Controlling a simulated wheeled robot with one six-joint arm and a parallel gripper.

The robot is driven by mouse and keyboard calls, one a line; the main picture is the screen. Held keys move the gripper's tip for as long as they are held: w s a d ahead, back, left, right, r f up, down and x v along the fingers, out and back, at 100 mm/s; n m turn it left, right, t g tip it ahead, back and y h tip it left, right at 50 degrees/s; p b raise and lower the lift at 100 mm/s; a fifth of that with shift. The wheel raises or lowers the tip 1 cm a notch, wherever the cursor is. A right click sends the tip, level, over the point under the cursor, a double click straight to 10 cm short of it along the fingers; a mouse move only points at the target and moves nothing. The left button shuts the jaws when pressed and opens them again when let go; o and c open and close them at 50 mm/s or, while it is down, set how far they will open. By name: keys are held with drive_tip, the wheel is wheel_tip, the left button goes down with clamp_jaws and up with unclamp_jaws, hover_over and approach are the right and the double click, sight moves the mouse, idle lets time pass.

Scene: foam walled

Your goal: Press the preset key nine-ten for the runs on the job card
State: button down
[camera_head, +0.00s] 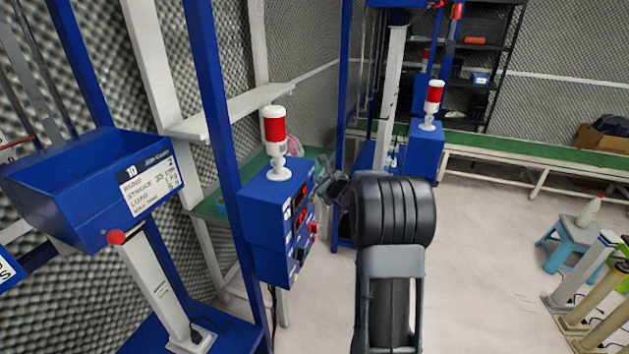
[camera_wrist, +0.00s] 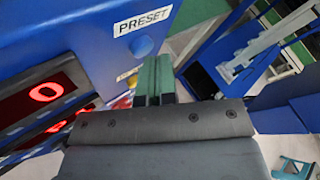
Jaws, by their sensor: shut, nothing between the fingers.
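The blue control box (camera_head: 280,228) stands left of my gripper (camera_head: 326,188), with red displays and small buttons on its right-hand face. In the wrist view a white PRESET label (camera_wrist: 143,20) sits above a round blue key (camera_wrist: 142,46). The fingers of my gripper (camera_wrist: 156,62) are shut and empty; their tips appear just below and right of that key, and contact cannot be told. A lit red display (camera_wrist: 45,91) shows a 0. The job card (camera_head: 150,184) is on a blue bin at left; it lists runs, apparently 2, stroke and load in small print.
A red and white beacon (camera_head: 275,143) stands on the box. A blue post (camera_head: 222,150) rises beside it. A second blue box with a beacon (camera_head: 433,105) is behind. A green-topped bench (camera_head: 540,151) runs along the back. Open floor lies right of my arm, with a blue stool (camera_head: 577,240).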

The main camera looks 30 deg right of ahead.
drive_tip(key=shift+s+d, duration=0.5)
drive_tip(key=shift+s, duration=0.05)
drive_tip(key=shift+s+d, duration=1.7)
drive_tip(key=shift+s, duration=0.15)
